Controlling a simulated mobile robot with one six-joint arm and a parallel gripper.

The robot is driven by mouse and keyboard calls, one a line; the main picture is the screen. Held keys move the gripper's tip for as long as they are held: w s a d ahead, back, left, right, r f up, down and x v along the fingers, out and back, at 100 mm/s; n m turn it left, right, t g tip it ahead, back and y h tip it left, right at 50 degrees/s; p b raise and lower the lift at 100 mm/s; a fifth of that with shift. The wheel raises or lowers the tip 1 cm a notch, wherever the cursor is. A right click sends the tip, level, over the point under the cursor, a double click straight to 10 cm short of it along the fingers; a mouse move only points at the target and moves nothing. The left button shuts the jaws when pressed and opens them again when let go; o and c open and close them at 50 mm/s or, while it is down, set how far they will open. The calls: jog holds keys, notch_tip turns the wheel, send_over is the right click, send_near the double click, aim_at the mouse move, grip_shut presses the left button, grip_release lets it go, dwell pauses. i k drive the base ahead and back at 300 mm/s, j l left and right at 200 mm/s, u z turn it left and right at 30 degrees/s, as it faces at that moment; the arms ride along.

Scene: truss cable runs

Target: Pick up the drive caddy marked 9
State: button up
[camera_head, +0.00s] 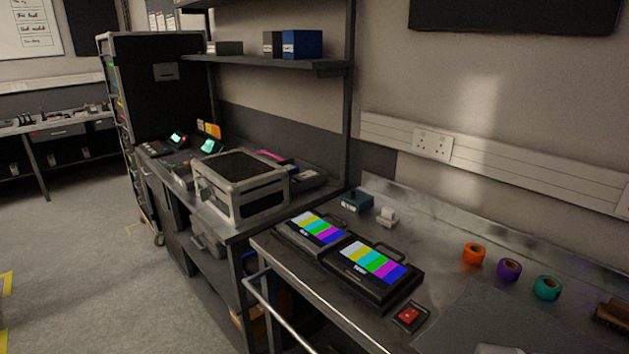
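I cannot make out a drive caddy marked 9 in the head view. A small dark teal box (357,201) with an unreadable pale label stands at the back of the metal bench. Two flat dark cases with handles and colour-bar tops lie in front of it, the left case (311,234) and the right case (371,273). Their small labels are too blurred to read. My gripper is not in view.
The metal bench (455,262) also holds a pale grey block (387,217), a red switch (409,316), and orange (473,254), purple (509,269) and teal (548,288) tape rolls. A rail (300,325) runs along its front. Floor (75,240) is open at left.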

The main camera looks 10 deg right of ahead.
aim_at(300, 178)
jog(key=i+j+z, duration=0.3)
jog(key=j+z, duration=0.15)
jog(key=j, duration=0.5)
jog(key=i+j+z, duration=0.2)
jog(key=j+z, duration=0.3)
jog(key=j, duration=0.55)
jog(key=j+z, duration=0.45)
jog(key=j, duration=0.55)
jog(key=i+j+z, duration=0.25)
jog(key=j+z, duration=0.15)
jog(key=j, duration=0.4)
jog(key=i+j+z, duration=0.1)
jog(key=j+z, duration=0.35)
jog(key=j, duration=0.35)
jog(key=j+z, duration=0.4)
jog(key=j, duration=0.4)
